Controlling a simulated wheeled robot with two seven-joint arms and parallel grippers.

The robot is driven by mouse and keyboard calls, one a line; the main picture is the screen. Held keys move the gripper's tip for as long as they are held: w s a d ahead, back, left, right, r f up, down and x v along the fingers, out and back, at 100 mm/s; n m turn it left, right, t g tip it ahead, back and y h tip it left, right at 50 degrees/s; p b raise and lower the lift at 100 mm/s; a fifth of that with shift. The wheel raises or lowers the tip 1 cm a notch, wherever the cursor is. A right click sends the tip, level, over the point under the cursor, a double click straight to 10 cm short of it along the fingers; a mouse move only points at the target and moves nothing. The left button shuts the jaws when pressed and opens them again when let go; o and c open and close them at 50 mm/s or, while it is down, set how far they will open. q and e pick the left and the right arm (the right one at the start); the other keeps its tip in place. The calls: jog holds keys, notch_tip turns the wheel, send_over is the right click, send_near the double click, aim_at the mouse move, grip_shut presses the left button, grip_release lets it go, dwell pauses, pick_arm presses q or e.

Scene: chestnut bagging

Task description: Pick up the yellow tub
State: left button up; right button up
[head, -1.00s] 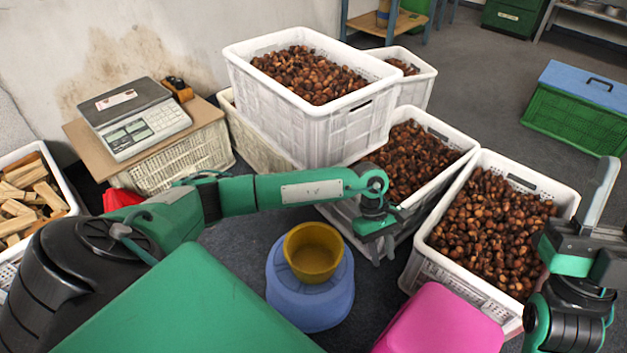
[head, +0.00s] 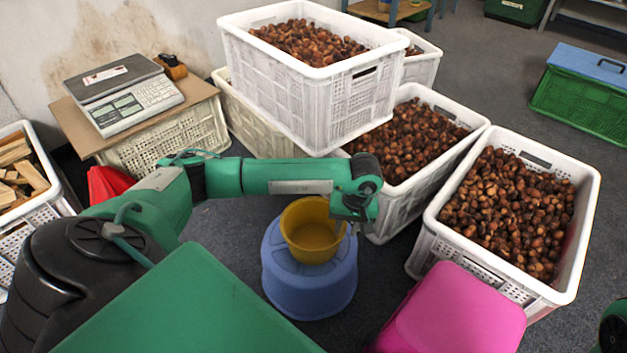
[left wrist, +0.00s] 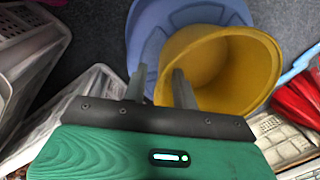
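The yellow tub (head: 313,232) stands upright and looks empty on an upturned blue bucket (head: 310,285) in the head view. In the left wrist view the tub (left wrist: 235,60) is close, with its open mouth showing above the blue bucket (left wrist: 190,12). My left gripper (head: 349,226) is at the tub's right side in the head view. In the left wrist view the left gripper (left wrist: 158,78) has its fingers apart, one over the tub's rim and one outside it. I cannot tell whether they touch it. My right gripper is out of view.
White crates of chestnuts (head: 432,218) stand behind and to the right. A pink object (head: 450,312) is right of the bucket. A scale (head: 125,95) sits on a board at the left. A red object (head: 108,183) lies on the floor near it.

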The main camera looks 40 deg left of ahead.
pick_arm(q)
jog(key=shift+a+f+b, duration=0.25)
jog(key=shift+f+b, duration=0.4)
jog(key=shift+f, duration=0.25)
jog(key=shift+a+f+b, duration=0.2)
jog(key=shift+f+b, duration=0.4)
jog(key=shift+f, duration=0.35)
jog(key=shift+a+f+b, duration=0.25)
jog(key=shift+f+b, duration=0.4)
jog(key=shift+f, duration=0.25)
jog(key=shift+r, duration=0.1)
grip_shut()
